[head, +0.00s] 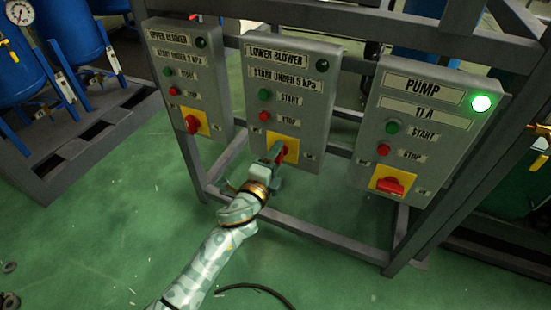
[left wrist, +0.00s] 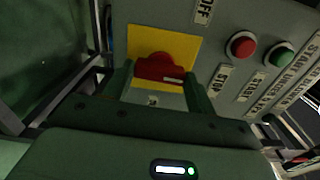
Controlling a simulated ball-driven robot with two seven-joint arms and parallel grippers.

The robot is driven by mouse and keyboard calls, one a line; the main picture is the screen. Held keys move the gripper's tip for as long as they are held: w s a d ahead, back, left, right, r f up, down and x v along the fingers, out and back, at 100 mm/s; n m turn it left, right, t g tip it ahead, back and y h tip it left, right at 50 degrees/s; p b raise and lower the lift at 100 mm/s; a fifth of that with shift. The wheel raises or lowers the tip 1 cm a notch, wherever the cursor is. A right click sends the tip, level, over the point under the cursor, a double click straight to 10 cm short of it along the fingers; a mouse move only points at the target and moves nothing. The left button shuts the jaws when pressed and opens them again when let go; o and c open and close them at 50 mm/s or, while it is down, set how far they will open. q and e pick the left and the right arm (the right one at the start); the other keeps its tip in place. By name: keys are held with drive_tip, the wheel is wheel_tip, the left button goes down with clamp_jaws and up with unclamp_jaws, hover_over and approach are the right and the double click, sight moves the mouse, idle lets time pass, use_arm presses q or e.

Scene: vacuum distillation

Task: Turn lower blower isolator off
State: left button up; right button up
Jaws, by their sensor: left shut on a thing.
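The lower blower panel (head: 290,75) is the middle grey box, with a green START button, a red STOP button and an isolator on a yellow plate (head: 291,146). My left gripper (head: 275,158) is at that isolator and hides most of its knob in the head view. In the left wrist view the red isolator knob (left wrist: 166,67) sits on its yellow plate (left wrist: 191,46), and my left gripper (left wrist: 158,85) has a finger on either side of it, shut on it. The label OFF (left wrist: 204,11) shows beside the plate. My right gripper is not in view.
The upper blower panel (head: 186,60) stands to the left and the pump panel (head: 425,110), with a lit green lamp (head: 481,103), to the right. A grey frame (head: 320,236) carries them. Blue tanks (head: 72,35) stand at the far left. The green floor in front is mostly clear.

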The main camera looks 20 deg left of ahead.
use_arm(q)
drive_tip(key=shift+a+f+n, duration=0.1)
drive_tip(key=shift+n, duration=0.3)
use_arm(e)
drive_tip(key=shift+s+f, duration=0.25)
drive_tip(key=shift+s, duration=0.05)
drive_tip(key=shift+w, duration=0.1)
use_arm(q)
drive_tip(key=o, duration=1)
